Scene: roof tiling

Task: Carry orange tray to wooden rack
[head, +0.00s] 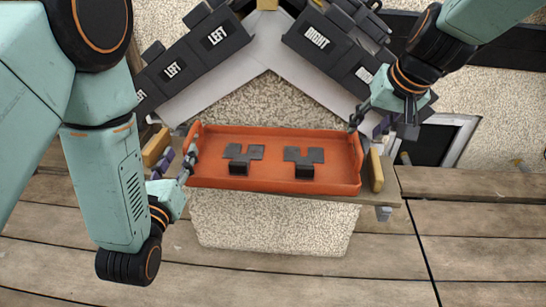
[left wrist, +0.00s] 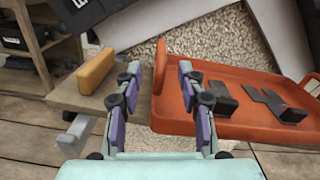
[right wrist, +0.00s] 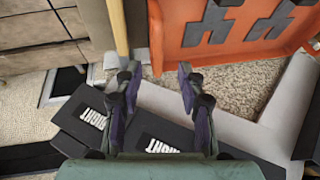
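The orange tray (head: 270,178) lies level on a board with yellow end blocks in front of the gable, with two dark grey pieces on it. It also shows in the left wrist view (left wrist: 215,128) and the right wrist view (right wrist: 230,53). My left gripper (head: 189,160) is open at the tray's left end; its fingers (left wrist: 160,88) stand on either side of the end wall's line. My right gripper (head: 370,121) is open above the right end, its fingers (right wrist: 158,88) short of the end wall. A wooden shelf unit (left wrist: 47,45), perhaps the rack, holds dark boxes.
A left yellow block (head: 156,147) and a right one (head: 376,170) flank the tray closely. Dark labelled tiles (head: 215,38) line the sloping gable behind it. The plank deck (head: 300,262) in front is clear.

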